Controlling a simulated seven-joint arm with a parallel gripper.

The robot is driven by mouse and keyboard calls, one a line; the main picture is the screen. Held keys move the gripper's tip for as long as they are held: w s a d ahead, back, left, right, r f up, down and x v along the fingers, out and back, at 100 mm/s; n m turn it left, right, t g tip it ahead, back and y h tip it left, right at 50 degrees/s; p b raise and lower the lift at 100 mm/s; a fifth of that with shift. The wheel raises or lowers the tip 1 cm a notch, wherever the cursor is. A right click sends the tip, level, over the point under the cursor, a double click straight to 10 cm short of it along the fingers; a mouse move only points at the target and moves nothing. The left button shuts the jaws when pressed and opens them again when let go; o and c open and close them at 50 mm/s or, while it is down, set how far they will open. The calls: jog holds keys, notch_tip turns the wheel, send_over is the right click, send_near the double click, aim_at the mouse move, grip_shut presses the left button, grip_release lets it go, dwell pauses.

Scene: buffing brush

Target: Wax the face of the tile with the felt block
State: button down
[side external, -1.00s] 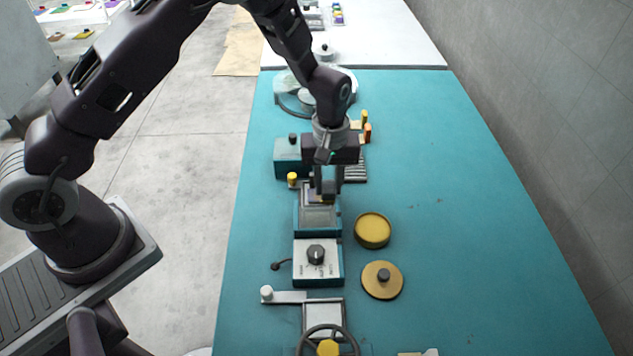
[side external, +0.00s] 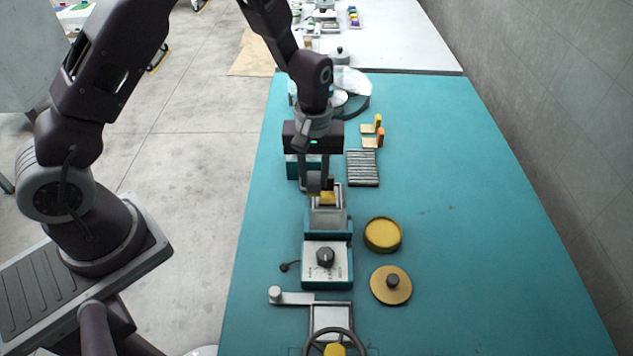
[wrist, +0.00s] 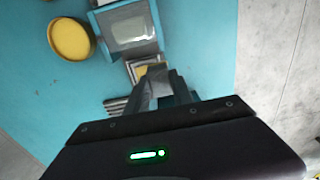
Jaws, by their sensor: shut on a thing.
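My gripper (side external: 315,188) points down beside the far end of a teal fixture. It is shut on the felt block (side external: 314,183), which shows as a small dark grey piece between the fingers, largely hidden by them. The tile (side external: 328,217) is a grey square face in the teal fixture; it also shows in the wrist view (wrist: 127,27). A small yellow patch (side external: 328,198) sits at the fixture's far end, close to the fingertips; I cannot tell whether the block touches it. The round yellow wax tin (side external: 383,235) stands open right of the fixture.
The tin's lid (side external: 391,284) with a dark knob lies nearer the camera. A dial box (side external: 326,262) and a handwheel (side external: 334,345) stand in front of the fixture. A ribbed grey rack (side external: 363,168) lies behind. The bench's right side (side external: 490,230) is clear.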

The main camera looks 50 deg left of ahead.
jog(key=shift+r, duration=2.35)
jog(key=shift+w, duration=0.1)
